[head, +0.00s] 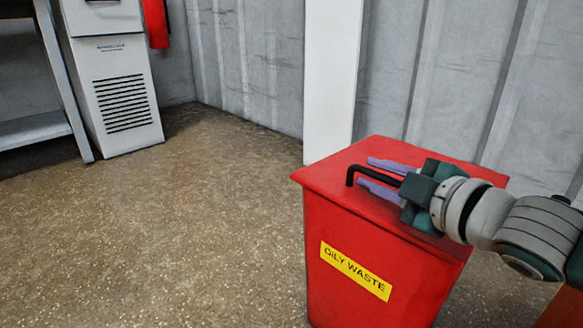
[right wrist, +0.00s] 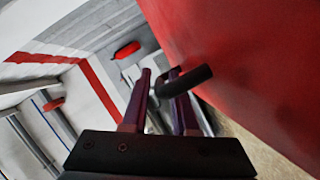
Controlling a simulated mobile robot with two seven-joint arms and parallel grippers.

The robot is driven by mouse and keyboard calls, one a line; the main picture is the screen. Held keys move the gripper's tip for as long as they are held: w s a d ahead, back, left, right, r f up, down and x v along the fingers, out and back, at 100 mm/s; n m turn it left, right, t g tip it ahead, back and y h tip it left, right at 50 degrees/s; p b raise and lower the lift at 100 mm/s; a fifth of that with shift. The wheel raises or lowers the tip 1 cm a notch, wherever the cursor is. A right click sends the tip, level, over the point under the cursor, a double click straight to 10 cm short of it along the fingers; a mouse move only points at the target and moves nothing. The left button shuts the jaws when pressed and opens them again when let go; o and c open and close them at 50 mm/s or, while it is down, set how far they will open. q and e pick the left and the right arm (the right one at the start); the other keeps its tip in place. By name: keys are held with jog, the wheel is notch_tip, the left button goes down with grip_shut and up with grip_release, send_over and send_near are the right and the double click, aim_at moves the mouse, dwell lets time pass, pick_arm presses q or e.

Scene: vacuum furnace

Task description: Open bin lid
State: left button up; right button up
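The red bin (head: 335,230) stands at the right in the head view, with a yellow "OILY WASTE" label (head: 355,270) on its front. Its flat red lid (head: 322,174) lies shut on top. A black bent handle (head: 362,169) rises from the lid; it also shows in the right wrist view (right wrist: 186,87). My right gripper (head: 367,171) comes in from the right, low over the lid. Its two purple fingers are apart, one on each side of the handle, with gaps visible in the head view. Part of the lid is hidden behind the gripper. My left gripper is not in view.
A ribbed grey wall (head: 430,70) and a white post (head: 331,80) stand close behind the bin. A white vented cabinet (head: 115,75) and a shelf (head: 35,128) are at the far left. The speckled floor (head: 170,230) left of the bin is clear.

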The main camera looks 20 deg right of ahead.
jog(key=shift+c, duration=0.4)
grip_shut()
dwell(1.0)
